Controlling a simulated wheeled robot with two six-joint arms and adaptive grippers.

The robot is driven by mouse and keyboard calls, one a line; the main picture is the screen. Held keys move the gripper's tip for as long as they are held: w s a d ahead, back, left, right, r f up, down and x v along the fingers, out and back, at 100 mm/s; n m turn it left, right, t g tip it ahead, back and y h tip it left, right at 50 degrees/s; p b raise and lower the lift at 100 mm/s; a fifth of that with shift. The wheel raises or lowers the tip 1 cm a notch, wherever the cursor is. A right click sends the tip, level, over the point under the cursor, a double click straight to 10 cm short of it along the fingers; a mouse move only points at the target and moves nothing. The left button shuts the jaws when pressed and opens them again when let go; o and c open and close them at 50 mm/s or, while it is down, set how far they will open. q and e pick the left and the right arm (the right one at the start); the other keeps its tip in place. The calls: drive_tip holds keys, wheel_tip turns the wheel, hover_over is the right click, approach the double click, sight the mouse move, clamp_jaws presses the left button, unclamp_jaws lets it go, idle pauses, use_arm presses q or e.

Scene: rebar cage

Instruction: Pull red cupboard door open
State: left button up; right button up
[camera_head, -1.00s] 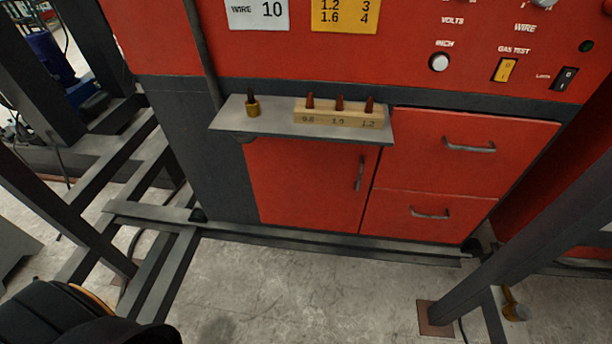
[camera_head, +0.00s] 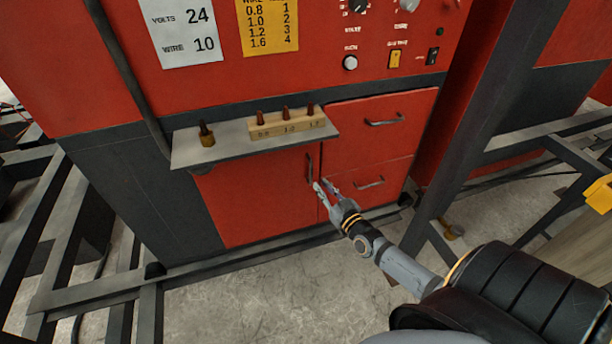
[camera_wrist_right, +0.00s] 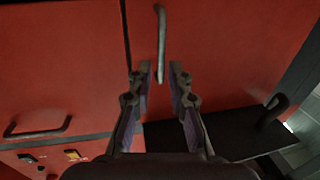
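The red cupboard door (camera_head: 255,200) is at the lower left of the red cabinet, under a grey shelf. It looks closed. Its dark upright handle (camera_head: 309,168) is near the door's right edge. My right gripper (camera_head: 322,184) is in front of the door's right edge, close to the lower part of the handle. In the right wrist view my right gripper (camera_wrist_right: 160,68) is open, and the handle (camera_wrist_right: 161,42) lies between and beyond its fingertips. I cannot tell whether they touch. My left gripper is not in view.
Two red drawers (camera_head: 378,128) with handles are right of the door. The grey shelf (camera_head: 190,150) above the door juts out and carries a wooden block (camera_head: 286,125) of tips and a small brass piece (camera_head: 206,137). Dark steel beams frame the cabinet; open floor lies in front.

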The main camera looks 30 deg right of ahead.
sight(311, 174)
drive_tip(key=w+b, duration=0.2)
drive_tip(key=w, duration=0.4)
drive_tip(key=shift+w+f, duration=0.15)
drive_tip(key=shift+w, duration=0.2)
drive_tip(key=shift+w+d+b, duration=0.1)
drive_tip(key=shift+w+b, duration=0.2)
drive_tip(key=shift+w, duration=0.15)
drive_tip(key=shift+c, duration=0.4)
clamp_jaws()
